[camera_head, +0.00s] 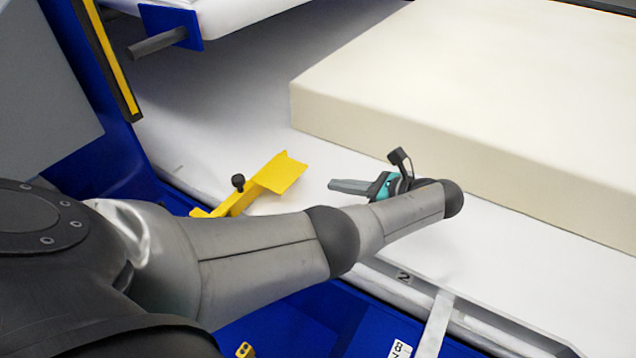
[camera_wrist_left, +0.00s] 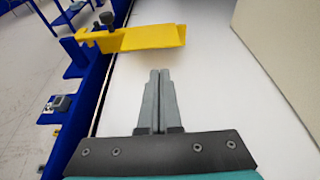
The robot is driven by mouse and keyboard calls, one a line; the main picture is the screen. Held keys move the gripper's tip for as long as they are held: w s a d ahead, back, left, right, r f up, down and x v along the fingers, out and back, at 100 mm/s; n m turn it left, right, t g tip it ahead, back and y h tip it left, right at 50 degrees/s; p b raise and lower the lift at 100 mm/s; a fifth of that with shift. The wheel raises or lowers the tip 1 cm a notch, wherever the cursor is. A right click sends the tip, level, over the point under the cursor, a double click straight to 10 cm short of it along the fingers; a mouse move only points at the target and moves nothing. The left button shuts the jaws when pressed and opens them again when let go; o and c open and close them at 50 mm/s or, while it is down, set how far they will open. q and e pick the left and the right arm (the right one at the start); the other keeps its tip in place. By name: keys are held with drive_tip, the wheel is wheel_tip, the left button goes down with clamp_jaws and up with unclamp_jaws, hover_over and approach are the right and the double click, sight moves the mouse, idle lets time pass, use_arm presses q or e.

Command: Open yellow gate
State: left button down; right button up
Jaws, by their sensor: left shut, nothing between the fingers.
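The yellow gate (camera_head: 279,173) is a bent plate with a black knob (camera_head: 238,181) on its arm. It stands at the near edge of the white surface in the head view. In the left wrist view the yellow gate (camera_wrist_left: 150,37) lies ahead of the fingertips. My left gripper (camera_head: 332,185) is shut and empty, its fingers together, pointing left toward the gate in the head view with a gap between. It also shows in the left wrist view (camera_wrist_left: 160,72). The gate's lower mount is partly hidden by my left arm in the head view. My right gripper is not in view.
A large cream foam block (camera_head: 400,130) lies on the white surface (camera_head: 220,110) behind my left gripper. A blue frame with a yellow strip (camera_head: 107,55) stands at the left. White surface lies free between gate and foam.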

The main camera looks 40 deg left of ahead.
use_arm(q)
drive_tip(key=shift+s+a+f, duration=0.1)
drive_tip(key=shift+a+f, duration=0.1)
drive_tip(key=shift+a, duration=0.25)
drive_tip(key=b+x, duration=0.1)
drive_tip(key=x, duration=0.7)
drive_tip(key=shift+s, duration=0.1)
drive_tip(key=shift+a+f, duration=0.1)
drive_tip(key=shift+a, duration=0.35)
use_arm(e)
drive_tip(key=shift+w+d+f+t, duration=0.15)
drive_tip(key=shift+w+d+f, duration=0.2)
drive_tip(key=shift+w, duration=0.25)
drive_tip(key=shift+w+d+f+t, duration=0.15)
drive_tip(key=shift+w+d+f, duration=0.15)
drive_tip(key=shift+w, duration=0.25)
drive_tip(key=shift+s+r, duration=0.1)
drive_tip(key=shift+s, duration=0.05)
